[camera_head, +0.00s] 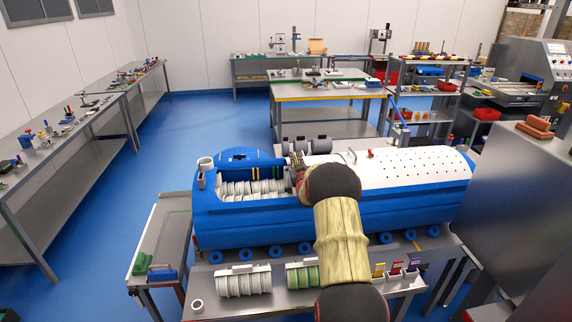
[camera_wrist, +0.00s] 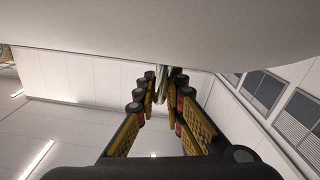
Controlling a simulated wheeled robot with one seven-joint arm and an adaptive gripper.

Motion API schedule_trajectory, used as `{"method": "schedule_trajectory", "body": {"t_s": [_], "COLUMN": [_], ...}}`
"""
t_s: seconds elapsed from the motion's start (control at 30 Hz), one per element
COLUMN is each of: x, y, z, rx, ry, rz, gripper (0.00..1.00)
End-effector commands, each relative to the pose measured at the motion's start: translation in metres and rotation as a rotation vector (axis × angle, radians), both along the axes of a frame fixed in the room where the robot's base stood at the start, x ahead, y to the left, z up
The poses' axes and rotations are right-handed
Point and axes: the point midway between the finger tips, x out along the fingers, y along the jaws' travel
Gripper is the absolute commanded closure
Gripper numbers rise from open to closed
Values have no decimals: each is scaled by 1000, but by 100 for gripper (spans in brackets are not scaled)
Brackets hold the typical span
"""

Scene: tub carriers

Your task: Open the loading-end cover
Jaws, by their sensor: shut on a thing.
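A long blue tub machine (camera_head: 300,238) lies across the bench. Its left end is open and shows pale ribbed carriers (camera_head: 250,190), with a curved blue section (camera_head: 240,158) along the far side. A white perforated cover (camera_head: 410,165) lies over the right part. My gripper (camera_head: 298,168) is at the left end of this white cover, partly hidden by my arm. In the wrist view my gripper (camera_wrist: 163,88) has its fingers closed around a shiny metal piece (camera_wrist: 162,75), which looks like a handle, under a large pale surface (camera_wrist: 180,30). I cannot tell which cover that surface belongs to.
Ribbed carriers (camera_head: 243,281) and colored tags (camera_head: 396,268) sit on the front shelf. A grey cabinet (camera_head: 520,190) stands close on the right. Long benches (camera_head: 60,150) line the left wall, with blue floor (camera_head: 200,130) clear between.

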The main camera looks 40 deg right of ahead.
Motion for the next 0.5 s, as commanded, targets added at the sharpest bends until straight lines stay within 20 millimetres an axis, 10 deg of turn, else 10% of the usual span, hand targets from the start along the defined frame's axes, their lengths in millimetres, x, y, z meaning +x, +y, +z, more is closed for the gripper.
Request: {"method": "schedule_trajectory", "body": {"t_s": [0.5], "x": [-64], "y": [-105], "z": [0], "rx": [-4], "ry": [-1], "rz": [-3], "gripper": [100]}}
